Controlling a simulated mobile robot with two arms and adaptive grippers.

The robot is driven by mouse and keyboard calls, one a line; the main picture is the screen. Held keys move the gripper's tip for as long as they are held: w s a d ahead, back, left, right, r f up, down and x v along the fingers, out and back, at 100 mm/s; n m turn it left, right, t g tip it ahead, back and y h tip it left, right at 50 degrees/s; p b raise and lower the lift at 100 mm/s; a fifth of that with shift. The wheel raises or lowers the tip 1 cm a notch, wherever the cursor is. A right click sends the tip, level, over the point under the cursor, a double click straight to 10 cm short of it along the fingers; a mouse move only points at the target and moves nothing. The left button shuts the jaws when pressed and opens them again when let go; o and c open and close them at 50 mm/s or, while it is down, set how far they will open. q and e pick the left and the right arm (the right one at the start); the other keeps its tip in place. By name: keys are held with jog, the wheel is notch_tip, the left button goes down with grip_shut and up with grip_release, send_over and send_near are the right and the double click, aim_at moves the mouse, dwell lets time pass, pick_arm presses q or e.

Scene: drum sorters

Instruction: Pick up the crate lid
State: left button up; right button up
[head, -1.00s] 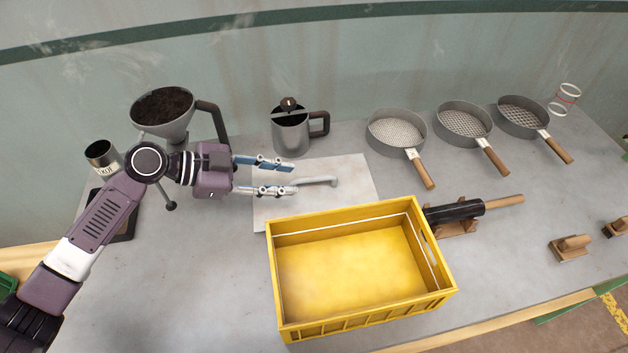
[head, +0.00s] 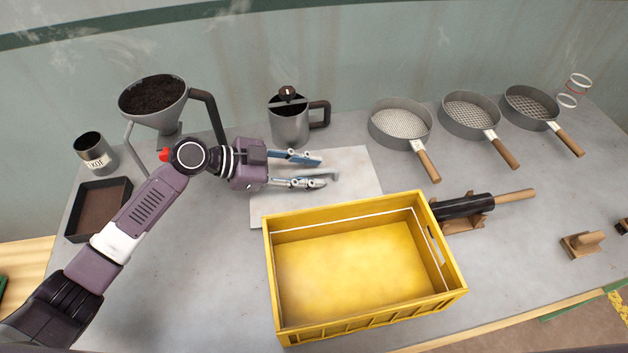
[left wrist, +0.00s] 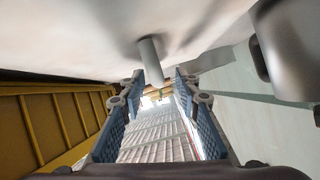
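The crate lid (head: 362,171) is a pale flat board lying on the table behind the yellow crate (head: 295,327). It has a grey raised handle, mostly covered by my lower finger in the head view. My left gripper (head: 328,168) is over the lid at the handle, pointing right, with its two fingers apart. In the left wrist view the lid (left wrist: 85,30) fills the top, and a grey handle post (left wrist: 150,62) shows ahead, between the open blue fingers (left wrist: 150,105). I see no contact between fingers and handle. My right gripper is not in view.
A metal pitcher (head: 288,125) stands just behind the lid. A funnel of dark grounds (head: 165,118) is at the left behind my arm. Several sieves with wooden handles (head: 402,125) are at the back right. A black roller (head: 465,206) lies right of the crate.

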pick_arm(q)
jog(key=shift+w+d+f, duration=0.1)
jog(key=shift+d+f, duration=0.2)
jog(key=shift+d, duration=0.15)
grip_shut()
jog(key=shift+r, duration=0.1)
